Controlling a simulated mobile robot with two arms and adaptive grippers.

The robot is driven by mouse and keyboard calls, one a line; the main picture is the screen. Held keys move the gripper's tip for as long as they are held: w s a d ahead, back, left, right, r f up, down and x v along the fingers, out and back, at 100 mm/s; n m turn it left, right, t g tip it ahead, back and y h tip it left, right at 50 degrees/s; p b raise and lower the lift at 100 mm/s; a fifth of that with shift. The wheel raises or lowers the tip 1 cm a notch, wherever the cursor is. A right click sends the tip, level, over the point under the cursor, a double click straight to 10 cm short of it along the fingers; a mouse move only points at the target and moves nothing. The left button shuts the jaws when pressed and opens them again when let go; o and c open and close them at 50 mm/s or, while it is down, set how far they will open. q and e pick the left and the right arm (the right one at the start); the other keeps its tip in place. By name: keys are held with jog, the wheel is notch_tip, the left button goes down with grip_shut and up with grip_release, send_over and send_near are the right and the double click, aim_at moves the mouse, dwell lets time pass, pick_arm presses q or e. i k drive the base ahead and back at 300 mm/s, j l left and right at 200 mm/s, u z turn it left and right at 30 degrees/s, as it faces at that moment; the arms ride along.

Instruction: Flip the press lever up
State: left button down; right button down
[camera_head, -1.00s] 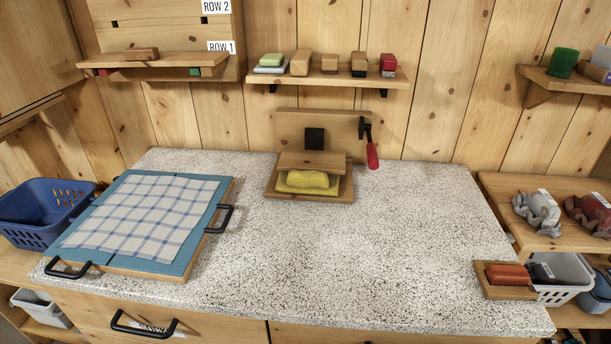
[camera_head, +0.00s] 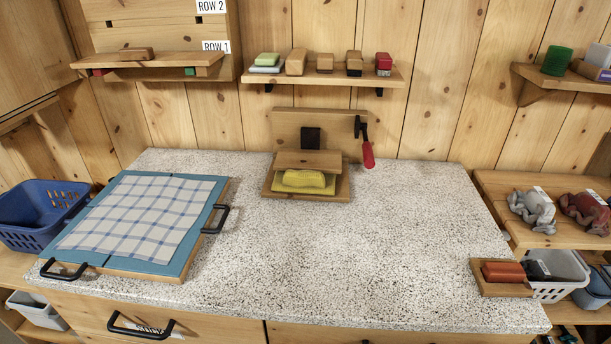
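The wooden press (camera_head: 311,130) stands at the back of the speckled counter. Its lever (camera_head: 367,153) is on the right side, with a red handle hanging down from a black pivot. A yellow block (camera_head: 304,180) lies on the press base under the wooden pressing plate (camera_head: 308,159). I cannot tell whether the plate touches the block. Neither of my grippers is in view.
A blue board with a checked cloth (camera_head: 146,217) and black handles lies on the counter's left. A small tray with a red block (camera_head: 503,272) sits at the right edge. A shelf (camera_head: 330,77) hangs above the press. The counter (camera_head: 360,250) before the press is clear.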

aim_at(369, 158)
jog(key=k+l+u, duration=0.15)
jog(key=l, duration=0.3)
jog(key=k+l+u, duration=0.2)
jog(key=l, duration=0.25)
jog(key=k+l+u, duration=0.15)
jog(key=l, duration=0.3)
jog(key=k+l+u, duration=0.15)
jog(key=k+l, duration=0.2)
